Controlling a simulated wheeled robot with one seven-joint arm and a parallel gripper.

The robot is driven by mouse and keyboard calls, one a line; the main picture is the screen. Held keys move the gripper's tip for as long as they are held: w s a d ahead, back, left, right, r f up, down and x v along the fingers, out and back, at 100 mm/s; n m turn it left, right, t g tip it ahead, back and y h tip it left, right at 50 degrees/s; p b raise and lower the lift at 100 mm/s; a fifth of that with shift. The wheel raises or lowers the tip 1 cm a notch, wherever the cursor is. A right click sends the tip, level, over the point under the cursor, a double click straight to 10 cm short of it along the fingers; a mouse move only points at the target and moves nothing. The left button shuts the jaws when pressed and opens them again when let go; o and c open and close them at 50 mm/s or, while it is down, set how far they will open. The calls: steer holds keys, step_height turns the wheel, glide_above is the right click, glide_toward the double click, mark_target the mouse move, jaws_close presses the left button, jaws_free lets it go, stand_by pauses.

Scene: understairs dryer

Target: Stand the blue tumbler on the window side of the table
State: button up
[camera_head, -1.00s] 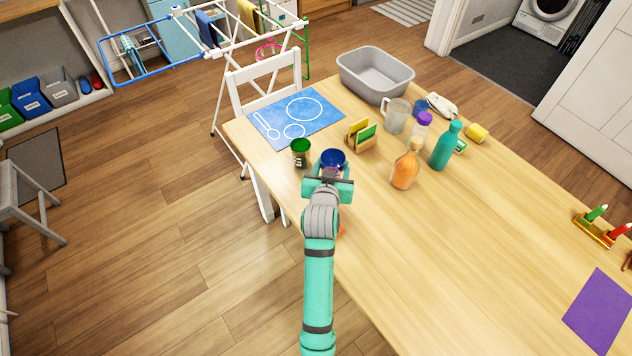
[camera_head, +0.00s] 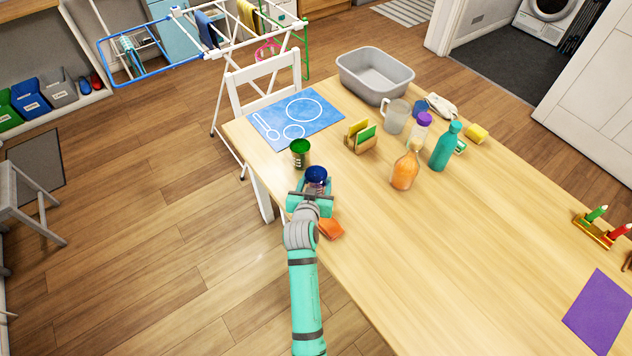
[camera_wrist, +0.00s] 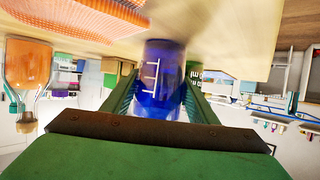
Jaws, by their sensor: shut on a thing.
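I cannot tell whether the tumbler touches the table.
A blue mat (camera_head: 318,108) and a grey basin (camera_head: 375,72) lie farther back. The middle and right of the tabletop are mostly clear.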

steer(key=shift+f, duration=0.1)
steer(key=o, duration=1.2)
steer(key=shift+s, duration=0.15)
steer(key=v, duration=1.2)
